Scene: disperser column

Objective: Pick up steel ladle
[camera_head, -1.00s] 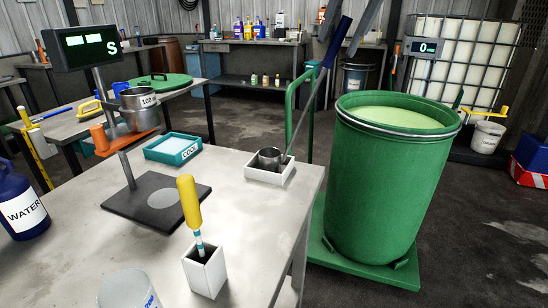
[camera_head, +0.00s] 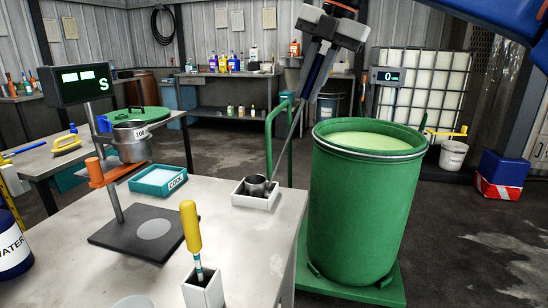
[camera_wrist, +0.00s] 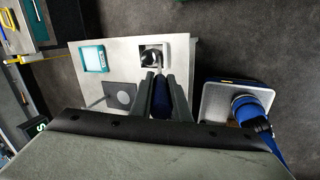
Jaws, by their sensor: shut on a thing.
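The steel ladle stands tilted, its steel cup (camera_head: 255,185) down in a small white box (camera_head: 240,200) on the table. Its thin shaft (camera_head: 284,148) slants up and right to a blue grip (camera_head: 318,72). My gripper (camera_head: 316,58) is shut on the blue grip, high above the table's right edge. In the wrist view the blue grip (camera_wrist: 161,100) lies between my two grey fingers (camera_wrist: 162,84), with the ladle cup (camera_wrist: 151,57) beyond them in the box. The fingers partly hide the shaft there.
A large open green drum (camera_head: 362,205) of pale material stands right of the table (camera_head: 250,245), close to the shaft. A scale stand (camera_head: 115,200) with a steel pot, a teal tray (camera_head: 158,181) and a yellow-handled tool (camera_head: 190,225) occupy the table.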

